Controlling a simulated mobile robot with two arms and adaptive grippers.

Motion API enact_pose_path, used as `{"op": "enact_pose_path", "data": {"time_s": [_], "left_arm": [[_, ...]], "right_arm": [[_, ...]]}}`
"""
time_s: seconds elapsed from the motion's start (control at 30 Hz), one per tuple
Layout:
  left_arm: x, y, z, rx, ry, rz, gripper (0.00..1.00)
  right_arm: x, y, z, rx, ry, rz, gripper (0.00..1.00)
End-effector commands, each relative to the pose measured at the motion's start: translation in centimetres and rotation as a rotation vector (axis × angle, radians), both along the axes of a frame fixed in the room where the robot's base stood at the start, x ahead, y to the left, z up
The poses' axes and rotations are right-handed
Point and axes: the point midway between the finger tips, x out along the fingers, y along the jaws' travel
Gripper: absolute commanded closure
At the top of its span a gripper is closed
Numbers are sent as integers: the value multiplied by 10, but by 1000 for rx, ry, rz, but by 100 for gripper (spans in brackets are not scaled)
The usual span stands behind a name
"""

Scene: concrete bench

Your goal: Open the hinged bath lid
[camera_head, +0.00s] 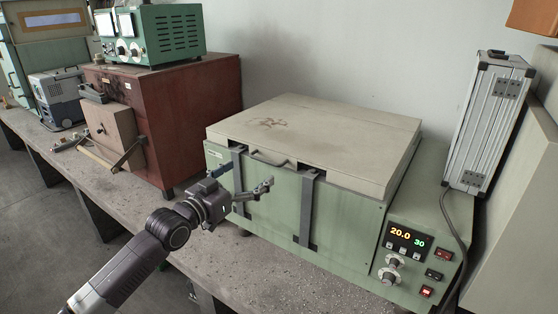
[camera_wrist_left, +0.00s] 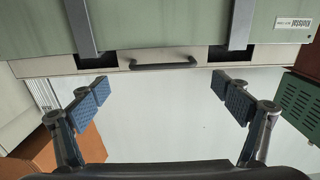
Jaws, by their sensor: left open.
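The bath (camera_head: 345,215) is a green box on the bench with a flat cream lid (camera_head: 320,140), which lies closed on top. A dark handle (camera_head: 268,158) sits on the lid's front edge. Two grey straps or brackets run down the bath's front on either side of the handle. My left gripper (camera_head: 245,180) is open in front of the bath's left front, close below the handle. In the left wrist view, the handle (camera_wrist_left: 163,65) lies beyond and between the open fingertips (camera_wrist_left: 168,95), with nothing between the pads. My right gripper is not in view.
A control panel (camera_head: 408,245) with lit digits is on the bath's right front. A silver case (camera_head: 490,125) and a cable stand at the right. A red-brown box (camera_head: 195,110) with a green instrument (camera_head: 155,35) on it stands at the left. The concrete bench (camera_head: 150,210) shows some bare surface.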

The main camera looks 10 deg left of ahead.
Motion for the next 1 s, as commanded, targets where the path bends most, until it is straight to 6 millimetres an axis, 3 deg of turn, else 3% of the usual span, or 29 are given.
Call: {"op": "enact_pose_path", "data": {"time_s": [0.33,0.6,1.0], "left_arm": [[37,-13,4,-2,-2,0,7],[64,-23,2,-2,-2,0,7],[72,-26,0,1,0,1,7]], "right_arm": [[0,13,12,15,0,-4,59],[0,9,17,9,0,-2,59],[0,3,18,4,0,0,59]]}}
